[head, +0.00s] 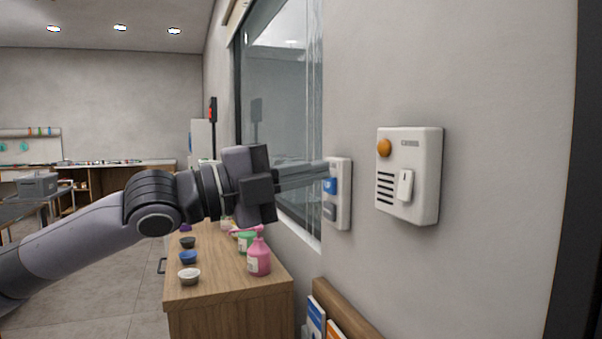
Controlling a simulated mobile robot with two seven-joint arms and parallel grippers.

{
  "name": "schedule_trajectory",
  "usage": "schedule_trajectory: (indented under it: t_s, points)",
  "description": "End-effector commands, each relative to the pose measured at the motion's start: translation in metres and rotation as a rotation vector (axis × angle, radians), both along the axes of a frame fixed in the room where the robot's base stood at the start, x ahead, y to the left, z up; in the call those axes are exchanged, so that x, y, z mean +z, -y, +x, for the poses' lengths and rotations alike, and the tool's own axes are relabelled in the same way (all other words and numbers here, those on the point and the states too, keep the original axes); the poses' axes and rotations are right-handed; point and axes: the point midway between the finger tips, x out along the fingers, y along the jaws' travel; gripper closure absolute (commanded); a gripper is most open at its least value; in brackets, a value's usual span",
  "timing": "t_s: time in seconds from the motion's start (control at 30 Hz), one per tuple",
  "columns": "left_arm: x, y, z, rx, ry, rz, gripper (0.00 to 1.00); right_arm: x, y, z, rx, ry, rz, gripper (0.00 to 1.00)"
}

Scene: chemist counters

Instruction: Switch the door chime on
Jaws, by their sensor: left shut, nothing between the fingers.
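The door chime appears to be the white wall box (409,172) on the right wall. It has an orange round lamp or knob (384,148), dark speaker slots and a white rocker switch (405,185). I cannot tell if the lamp is lit. A second, narrower white panel (343,205) is to its left, with a blue button (330,186) and a grey button (330,211). My left gripper (322,172) is shut and empty, pointing right. Its fingertips overlap the narrow panel's left edge just above the blue button; I cannot tell if they touch. My right gripper is out of view.
A wooden counter (230,293) stands below my left arm, with small bowls (189,276) and a pink bottle (259,258). A window (275,110) is left of the panels. A wooden rack with leaflets (340,318) is below. The wall around the chime is clear.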

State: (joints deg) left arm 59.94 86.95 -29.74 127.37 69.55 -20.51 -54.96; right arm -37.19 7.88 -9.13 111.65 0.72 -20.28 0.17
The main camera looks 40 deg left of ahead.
Motion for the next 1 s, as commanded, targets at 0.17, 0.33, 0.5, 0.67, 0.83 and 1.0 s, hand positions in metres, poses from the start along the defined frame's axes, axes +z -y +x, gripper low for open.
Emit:
schedule_trajectory:
  t_s: [0.17, 0.33, 0.5, 0.67, 0.83, 1.0]
  points:
    - [0.0011, -0.0039, -0.0068, 0.001, 0.0, 0.001, 1.0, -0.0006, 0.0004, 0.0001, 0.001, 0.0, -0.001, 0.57]
    - [0.0016, -0.0049, -0.0085, 0.001, 0.0, 0.001, 1.0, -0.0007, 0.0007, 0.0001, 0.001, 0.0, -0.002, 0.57]
    - [0.0016, -0.0048, -0.0086, 0.001, 0.0, 0.001, 1.0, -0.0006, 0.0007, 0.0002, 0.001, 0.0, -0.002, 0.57]
    - [0.0016, -0.0047, -0.0085, 0.001, 0.0, 0.0, 1.0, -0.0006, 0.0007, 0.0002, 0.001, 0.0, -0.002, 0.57]
    - [0.0017, -0.0047, -0.0084, 0.001, 0.0, 0.0, 1.0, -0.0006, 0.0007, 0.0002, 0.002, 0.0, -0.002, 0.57]
    - [0.0017, -0.0048, -0.0085, 0.001, 0.0, 0.001, 1.0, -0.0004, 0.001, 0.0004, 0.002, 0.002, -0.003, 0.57]
